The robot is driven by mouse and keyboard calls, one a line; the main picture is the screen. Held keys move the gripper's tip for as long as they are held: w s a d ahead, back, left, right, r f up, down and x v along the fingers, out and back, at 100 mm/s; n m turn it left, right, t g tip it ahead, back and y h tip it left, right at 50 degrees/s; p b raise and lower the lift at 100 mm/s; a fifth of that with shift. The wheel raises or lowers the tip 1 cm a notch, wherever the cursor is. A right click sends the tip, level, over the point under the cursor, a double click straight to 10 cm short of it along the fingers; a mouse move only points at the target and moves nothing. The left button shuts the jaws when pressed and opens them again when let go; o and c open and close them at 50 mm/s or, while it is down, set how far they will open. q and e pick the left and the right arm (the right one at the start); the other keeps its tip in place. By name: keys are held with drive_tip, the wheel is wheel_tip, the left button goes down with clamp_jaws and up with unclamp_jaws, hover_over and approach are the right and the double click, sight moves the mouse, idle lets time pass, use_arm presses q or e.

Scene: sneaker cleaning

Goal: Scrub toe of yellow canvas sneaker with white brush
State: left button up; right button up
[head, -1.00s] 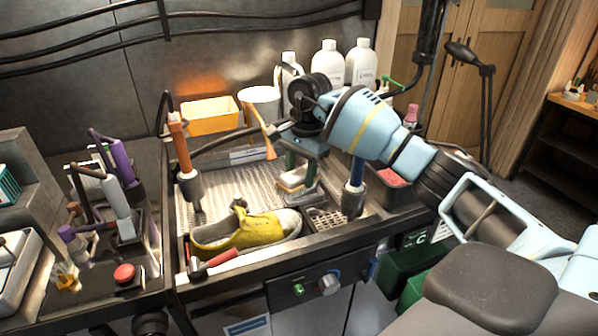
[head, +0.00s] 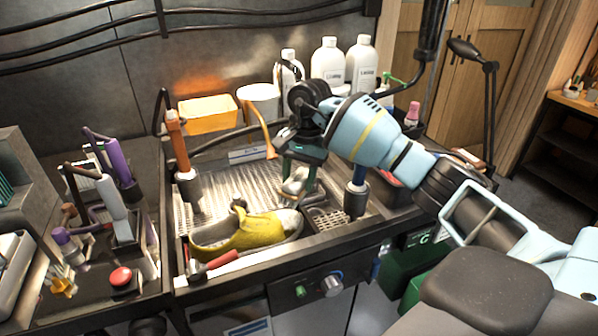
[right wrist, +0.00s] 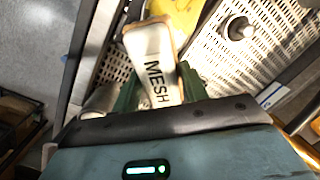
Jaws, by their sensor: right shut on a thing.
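A corner of yellow shows at the top of the right wrist view (right wrist: 181,15). My right gripper (head: 297,174) is over the tray, behind and to the right of the sneaker. Its green fingers are shut on the white brush (right wrist: 152,62), which has "MESH" on its body. In the head view the brush (head: 296,185) hangs below the fingers, apart from the sneaker. The brush's underside is hidden. My left gripper is not in view.
An orange-handled tool (head: 181,150) stands at the tray's left and a blue-handled one (head: 357,180) at its right. A red-handled tool (head: 215,262) lies at the front edge. White bottles (head: 329,62) and an orange bin (head: 208,110) stand behind.

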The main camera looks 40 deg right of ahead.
drive_tip(key=f, duration=0.3)
drive_tip(key=shift+a+b, duration=0.35)
drive_tip(key=shift+b, duration=0.05)
drive_tip(key=shift+a+f, duration=0.1)
drive_tip(key=shift+f, duration=0.25)
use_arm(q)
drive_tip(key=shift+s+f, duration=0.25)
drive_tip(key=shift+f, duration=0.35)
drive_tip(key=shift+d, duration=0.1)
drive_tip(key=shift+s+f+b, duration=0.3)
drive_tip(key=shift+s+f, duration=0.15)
use_arm(e)
drive_tip(key=shift+a+f, duration=0.15)
drive_tip(key=shift+f, duration=0.4)
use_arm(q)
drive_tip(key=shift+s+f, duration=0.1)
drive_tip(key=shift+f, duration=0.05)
use_arm(e)
drive_tip(key=shift+w+a+f, duration=0.1)
drive_tip(key=shift+f, duration=0.25)
